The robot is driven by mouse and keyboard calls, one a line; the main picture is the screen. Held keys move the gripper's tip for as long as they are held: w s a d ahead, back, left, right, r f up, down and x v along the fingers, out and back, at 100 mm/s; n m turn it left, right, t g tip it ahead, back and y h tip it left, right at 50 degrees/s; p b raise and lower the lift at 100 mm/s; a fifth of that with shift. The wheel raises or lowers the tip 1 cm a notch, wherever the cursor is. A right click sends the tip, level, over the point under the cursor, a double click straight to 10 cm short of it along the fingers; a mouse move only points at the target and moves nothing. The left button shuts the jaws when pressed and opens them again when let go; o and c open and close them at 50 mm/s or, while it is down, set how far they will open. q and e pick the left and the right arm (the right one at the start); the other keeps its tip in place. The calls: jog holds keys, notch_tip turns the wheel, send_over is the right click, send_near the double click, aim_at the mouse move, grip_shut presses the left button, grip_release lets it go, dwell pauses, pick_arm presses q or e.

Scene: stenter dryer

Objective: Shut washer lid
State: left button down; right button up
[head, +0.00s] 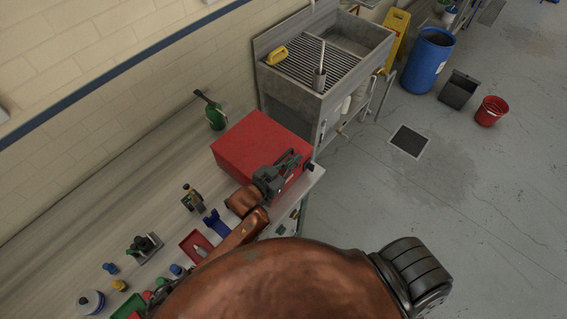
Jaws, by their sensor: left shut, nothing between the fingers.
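The red washer (245,140) sits at the far end of the workbench, beside the sink. Its red lid lies flat over the top, with no open interior visible. The arm and gripper cover the near right part of it, so I cannot tell whether a gap remains at that edge. My left gripper (296,158) is shut and empty, over the near right edge of the lid. I cannot tell whether it touches the lid. My right gripper is out of view.
The workbench (120,205) holds a green bottle (215,117), a red tray (190,243) and small parts close to my arm. A grey sink (345,75) stands beyond the washer. A blue barrel (428,62) and red bucket (490,111) stand on the floor, otherwise mostly clear.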

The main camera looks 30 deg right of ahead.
pick_arm(q)
notch_tip(320, 180, up, 4)
jog(key=shift+p, duration=1.15)
jog(key=v, duration=0.4)
jog(key=b+v, duration=0.1)
jog(key=v, duration=0.3)
jog(key=shift+a+f, duration=0.2)
jog(key=shift+v, duration=0.85)
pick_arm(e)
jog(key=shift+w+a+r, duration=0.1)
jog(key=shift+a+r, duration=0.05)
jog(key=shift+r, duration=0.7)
pick_arm(q)
jog(key=shift+d, duration=0.1)
